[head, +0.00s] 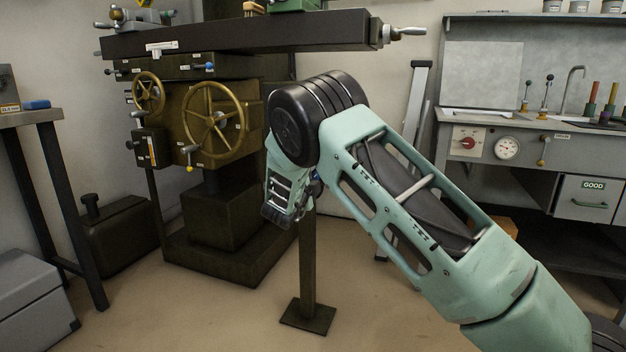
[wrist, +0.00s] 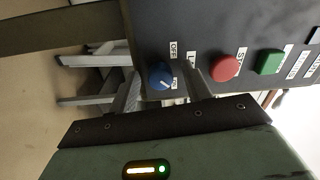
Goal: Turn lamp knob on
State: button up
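The lamp knob (wrist: 161,75) is a round blue knob on a dark control panel (wrist: 200,22) in the wrist view. OFF and ON labels sit beside it, and a pale pointer mark shows on its face; its exact setting is hard to read. My gripper (wrist: 164,92) is open, with one finger to each side of the knob and apparent gaps between. I cannot tell how far the fingertips are from the panel.
A red button (wrist: 226,68) and a green button (wrist: 270,62) sit right of the knob on the same panel. A dark post (head: 307,265) stands below my gripper. A milling machine with handwheels (head: 213,120) is behind left; a grey workbench (head: 520,125) is at right.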

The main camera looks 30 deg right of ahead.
jog(key=p+v, duration=0.4)
jog(key=v, duration=1.3)
jog(key=shift+a, duration=0.2)
jog(key=shift+s, duration=0.1)
